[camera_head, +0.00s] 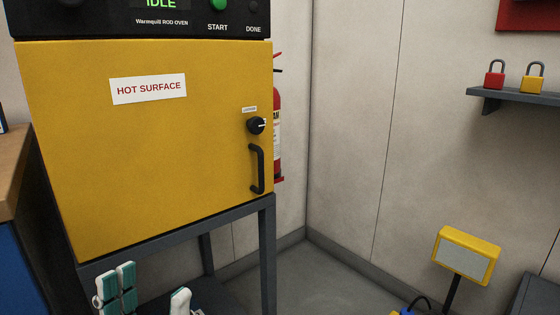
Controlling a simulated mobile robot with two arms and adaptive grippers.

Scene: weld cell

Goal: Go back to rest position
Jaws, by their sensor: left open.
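My left gripper (148,294) shows at the bottom left of the head view, with its white and teal fingers pointing up. The fingers stand apart with nothing between them, so it is open and empty. It is in front of the oven's stand, below the yellow oven door. The lower part of this gripper and its arm are cut off by the frame edge. My right gripper is not in view.
The Warmquill rod oven (150,150) has its yellow door shut and displays IDLE. A grey stand (268,255) holds it. A fire extinguisher (277,125) is behind it. A shelf (515,96) with padlocks and a yellow-framed lamp (466,257) are right. Bare floor (315,275) lies between.

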